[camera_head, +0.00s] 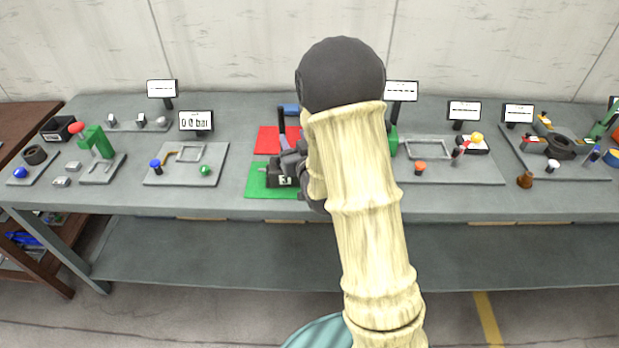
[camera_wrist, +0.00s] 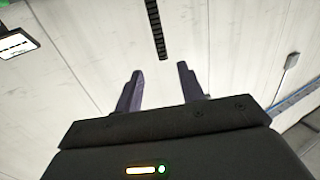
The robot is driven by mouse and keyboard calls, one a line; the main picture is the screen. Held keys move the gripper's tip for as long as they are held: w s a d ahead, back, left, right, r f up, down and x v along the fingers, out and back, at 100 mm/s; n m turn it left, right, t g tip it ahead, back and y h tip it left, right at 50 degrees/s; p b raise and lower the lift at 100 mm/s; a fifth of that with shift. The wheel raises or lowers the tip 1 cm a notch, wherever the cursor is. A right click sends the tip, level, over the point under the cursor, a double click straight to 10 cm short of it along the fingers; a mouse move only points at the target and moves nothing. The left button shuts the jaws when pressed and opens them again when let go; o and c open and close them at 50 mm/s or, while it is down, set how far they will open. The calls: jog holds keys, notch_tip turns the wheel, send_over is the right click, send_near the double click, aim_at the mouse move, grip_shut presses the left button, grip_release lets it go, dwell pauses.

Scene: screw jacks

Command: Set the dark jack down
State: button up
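A dark block-shaped thing with white marks, which looks like the dark jack (camera_head: 280,180), sits low over the green mat (camera_head: 257,184), partly hidden by my arm. I cannot tell its exact contact with the mat. My gripper (camera_head: 284,126) is just behind and above it, partly hidden by my forearm. In the wrist view my gripper (camera_wrist: 158,82) has its two fingers spread with nothing between them, facing the pale wall. The jack does not show in the wrist view.
A red mat (camera_head: 267,141) lies behind the green one, with a blue thing (camera_head: 291,109) further back. Grey trays with a green clamp-like stand (camera_head: 97,142) and small knobs are at left. More trays and several small screens stand at right. The table's front edge is clear.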

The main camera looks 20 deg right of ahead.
jog(key=s+f+g, duration=0.2)
jog(key=s+g, duration=0.5)
jog(key=s, duration=0.5)
jog(key=s+f+g+h, duration=0.1)
jog(key=s+g, duration=0.6)
jog(key=s, duration=0.5)
jog(key=shift+s+a+f+m+g, duration=0.25)
jog(key=shift+s+f+m+g, duration=0.05)
jog(key=shift+s+f+g, duration=0.1)
